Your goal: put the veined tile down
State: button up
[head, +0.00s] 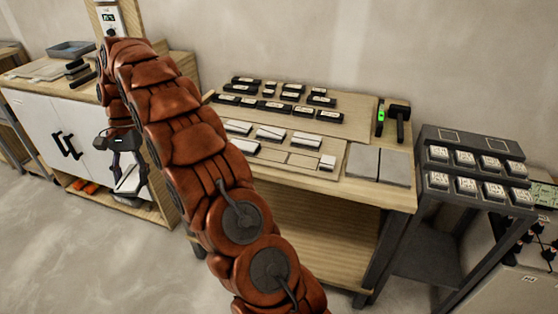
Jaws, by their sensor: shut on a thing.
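My gripper (122,163) hangs at the left, beyond my arm, in front of the white cabinet and its open shelf. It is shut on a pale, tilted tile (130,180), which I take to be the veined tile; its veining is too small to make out. The tile is held in the air, away from the workbench. On the bench (375,195), several white tiles (305,138) lie on a light wooden board (300,160). A small white piece (327,162) lies at the board's front right.
Several black labelled blocks (275,106) stand in rows behind the board. Two grey slabs (378,164), a green-lit level (380,118) and a black mallet (399,118) lie at the bench's right. A dark stepped rack (470,150) of labelled pieces stands further right. Open floor lies at front left.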

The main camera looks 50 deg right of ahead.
jog(key=s+d+f+n+g+h+p, duration=0.1)
jog(key=s+d+f+n+h+p, duration=0.15)
jog(key=s+d+n, duration=0.85)
jog(key=s+d+f+n+h+p, duration=0.2)
jog(key=s+d+n+h+p, duration=0.15)
jog(key=s+d, duration=1.45)
jog(key=p, duration=0.6)
send_over(307, 162)
jog(key=shift+w+a+f+y, duration=0.35)
jog(key=shift+w+f+y, duration=0.1)
jog(key=shift+f, duration=0.2)
jog(key=shift+d+f, duration=0.15)
jog(key=shift+f+p, duration=0.7)
jog(key=shift+f, duration=1)
